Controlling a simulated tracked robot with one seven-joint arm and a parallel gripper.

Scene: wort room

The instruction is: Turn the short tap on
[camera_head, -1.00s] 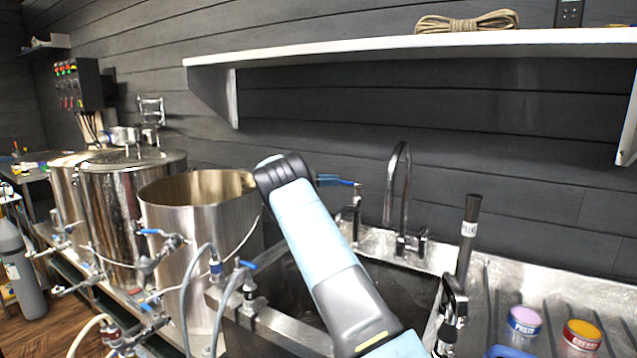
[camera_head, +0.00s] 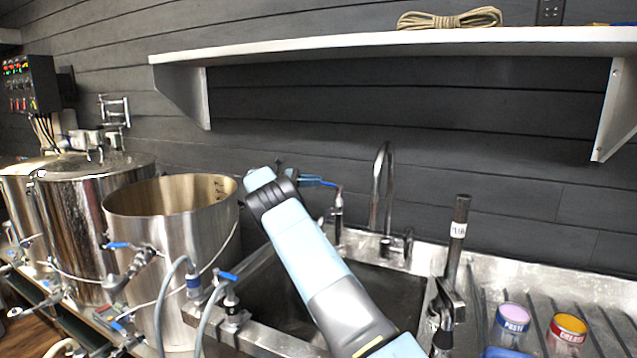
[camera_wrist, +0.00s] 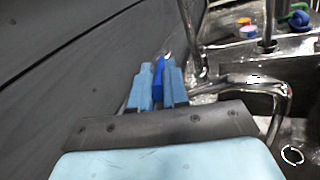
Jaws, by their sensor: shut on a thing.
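The short tap (camera_head: 338,212) stands at the back left of the sink, upright, with a blue lever at its top. My gripper (camera_head: 321,182) reaches it from the left, along the wall. In the wrist view, my gripper's two light blue fingers (camera_wrist: 159,86) are closed on the darker blue lever (camera_wrist: 158,73), whose end sticks out between them. The lower part of the tap is hard to make out in the wrist view. My arm hides part of the sink in the head view.
A tall curved tap (camera_head: 386,185) stands just right of the short tap. The sink basin (camera_head: 270,300) lies below. A steel pot (camera_head: 170,230) is to the left. A white shelf (camera_head: 400,42) hangs above. Paint-like tins (camera_head: 510,320) stand at the right.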

